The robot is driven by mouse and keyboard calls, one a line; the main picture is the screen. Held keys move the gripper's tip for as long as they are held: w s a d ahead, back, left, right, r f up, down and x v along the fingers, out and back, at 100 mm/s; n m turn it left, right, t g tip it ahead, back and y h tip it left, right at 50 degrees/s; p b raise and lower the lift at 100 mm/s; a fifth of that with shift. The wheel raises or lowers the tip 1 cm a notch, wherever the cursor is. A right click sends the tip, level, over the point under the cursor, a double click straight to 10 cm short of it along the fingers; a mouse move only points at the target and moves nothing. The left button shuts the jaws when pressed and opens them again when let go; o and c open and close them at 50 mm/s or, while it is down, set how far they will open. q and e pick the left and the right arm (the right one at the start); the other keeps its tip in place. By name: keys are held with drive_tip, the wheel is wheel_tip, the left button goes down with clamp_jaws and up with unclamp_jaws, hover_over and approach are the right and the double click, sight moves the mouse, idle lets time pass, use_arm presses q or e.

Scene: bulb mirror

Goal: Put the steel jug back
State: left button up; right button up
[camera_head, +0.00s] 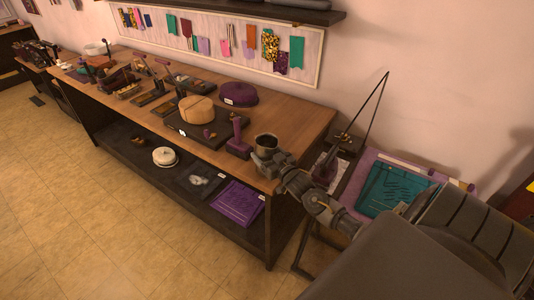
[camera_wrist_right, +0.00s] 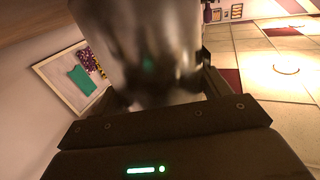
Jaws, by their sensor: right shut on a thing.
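The steel jug (camera_head: 266,141) is a small metal vessel with a dark open mouth. It is upright at the near right end of the wooden table (camera_head: 312,118). My right gripper (camera_head: 268,156) is shut on the jug, reaching in from the right. In the right wrist view the jug (camera_wrist_right: 150,45) is a large blurred shiny shape between the fingers. Whether the jug touches the tabletop or is just above it I cannot tell. My left gripper is not in view.
A purple stand (camera_head: 238,143) is just left of the jug. A dark board with a round tan block (camera_head: 197,109) and a purple round cushion (camera_head: 239,94) lie further back. A side table with teal cloth (camera_head: 386,189) is at the right. The table's right corner is bare.

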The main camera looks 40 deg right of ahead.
drive_tip(key=shift+r, duration=0.1)
drive_tip(key=o, duration=1.3)
drive_tip(key=s, duration=0.4)
drive_tip(key=s+b, duration=0.1)
drive_tip(key=s, duration=0.3)
drive_tip(key=s+a+b, duration=0.1)
drive_tip(key=s, duration=0.3)
drive_tip(key=shift+a, duration=0.1)
